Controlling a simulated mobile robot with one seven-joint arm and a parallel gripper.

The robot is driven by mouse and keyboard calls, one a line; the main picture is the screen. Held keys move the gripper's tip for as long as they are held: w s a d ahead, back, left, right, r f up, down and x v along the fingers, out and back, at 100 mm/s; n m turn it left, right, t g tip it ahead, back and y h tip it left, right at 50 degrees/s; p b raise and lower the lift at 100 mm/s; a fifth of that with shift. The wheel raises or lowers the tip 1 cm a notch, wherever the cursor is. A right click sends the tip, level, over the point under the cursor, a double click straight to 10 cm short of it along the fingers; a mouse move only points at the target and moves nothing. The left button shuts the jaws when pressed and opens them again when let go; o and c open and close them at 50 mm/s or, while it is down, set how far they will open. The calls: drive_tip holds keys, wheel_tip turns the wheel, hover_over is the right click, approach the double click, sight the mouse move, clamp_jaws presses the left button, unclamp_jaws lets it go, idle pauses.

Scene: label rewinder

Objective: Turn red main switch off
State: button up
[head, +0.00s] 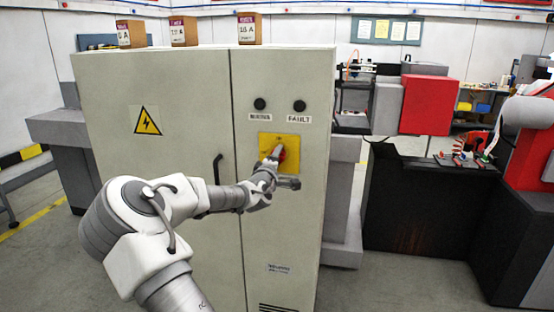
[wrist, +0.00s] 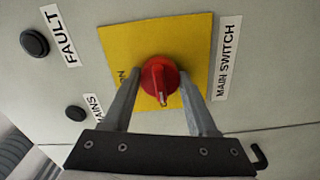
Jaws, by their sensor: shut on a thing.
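The red main switch (wrist: 158,72) is a round knob on a yellow plate (wrist: 196,40) on the cabinet front. In the wrist view its pale pointer mark points down, while the partly hidden ON lettering is left of the knob. My gripper (wrist: 159,76) has one finger on each side of the knob and is shut on it. In the head view my gripper (head: 274,157) reaches the yellow plate (head: 293,142) from the lower left and partly covers the red knob (head: 282,155).
The grey cabinet (head: 160,85) carries a warning triangle (head: 147,121), a black door handle (head: 217,168) and two black round fittings, MAINS (head: 260,104) and FAULT (head: 299,106). Small boxes (head: 184,31) stand on top. A machine with a red block (head: 428,104) is at the right.

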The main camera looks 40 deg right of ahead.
drive_tip(key=o, duration=1.4)
drive_tip(key=v, duration=1.7)
drive_tip(key=shift+s+a+p, duration=0.15)
drive_tip(key=shift+s+p, duration=0.05)
drive_tip(key=shift+p, duration=0.2)
